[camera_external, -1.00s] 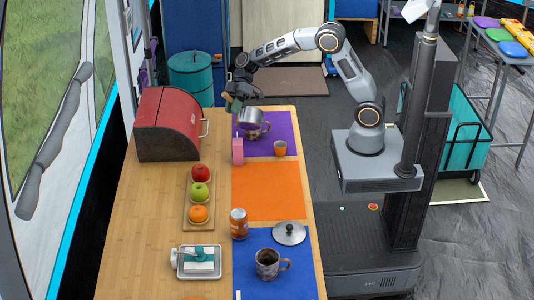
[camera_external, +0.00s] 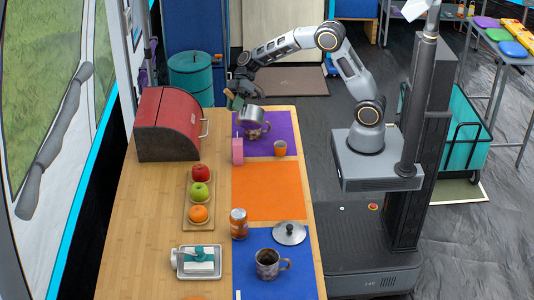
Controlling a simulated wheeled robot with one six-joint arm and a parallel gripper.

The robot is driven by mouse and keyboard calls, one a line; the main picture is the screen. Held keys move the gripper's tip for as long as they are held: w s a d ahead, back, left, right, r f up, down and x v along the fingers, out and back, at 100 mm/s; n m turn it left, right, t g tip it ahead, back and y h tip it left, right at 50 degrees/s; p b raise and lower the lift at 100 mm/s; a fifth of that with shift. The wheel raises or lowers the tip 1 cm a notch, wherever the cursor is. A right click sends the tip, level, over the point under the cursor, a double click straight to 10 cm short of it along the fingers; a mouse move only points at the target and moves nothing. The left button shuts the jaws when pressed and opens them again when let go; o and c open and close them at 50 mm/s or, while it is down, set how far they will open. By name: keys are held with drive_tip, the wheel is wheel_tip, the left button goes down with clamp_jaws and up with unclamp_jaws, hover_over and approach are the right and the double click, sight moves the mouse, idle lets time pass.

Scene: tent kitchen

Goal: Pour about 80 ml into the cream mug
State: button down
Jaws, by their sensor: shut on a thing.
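My gripper (camera_external: 238,93) is shut on a silver metal pitcher (camera_external: 251,115) near the far end of the table. The pitcher is tilted, directly above or just in front of a patterned brownish mug (camera_external: 262,131) on the purple mat (camera_external: 284,133), and partly hides it. Neither mug looks plainly cream, so I cannot tell which is the cream mug. No stream of liquid or fill level is visible.
A pink box (camera_external: 237,151) and a small orange cup (camera_external: 280,148) stand close to the pitcher. A red bread bin (camera_external: 168,124) is to the left. The orange mat (camera_external: 268,190) is clear.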

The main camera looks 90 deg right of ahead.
drive_tip(key=shift+s+d+r+t+y+p, duration=0.15)
drive_tip(key=shift+d+r+y+p, duration=0.3)
drive_tip(key=shift+d+y+p, duration=0.2)
drive_tip(key=shift+s+d+r+t+y+p, duration=0.15)
drive_tip(key=shift+d+r+y+p, duration=0.3)
drive_tip(key=shift+d+y+p, duration=0.15)
idle(0.6)
drive_tip(key=shift+d, duration=0.1)
drive_tip(key=w+a+f+g+h+p, duration=0.1)
drive_tip(key=w+a+f+h+p, duration=0.1)
drive_tip(key=a+h, duration=0.4)
drive_tip(key=w+a+f+n+g+h+p, duration=0.1)
drive_tip(key=a+f+g+h+p, duration=0.1)
drive_tip(key=a+h, duration=0.5)
drive_tip(key=shift+w+a+f+p, duration=0.35)
drive_tip(key=shift+a+f+p, duration=0.35)
drive_tip(key=shift+f, duration=0.45)
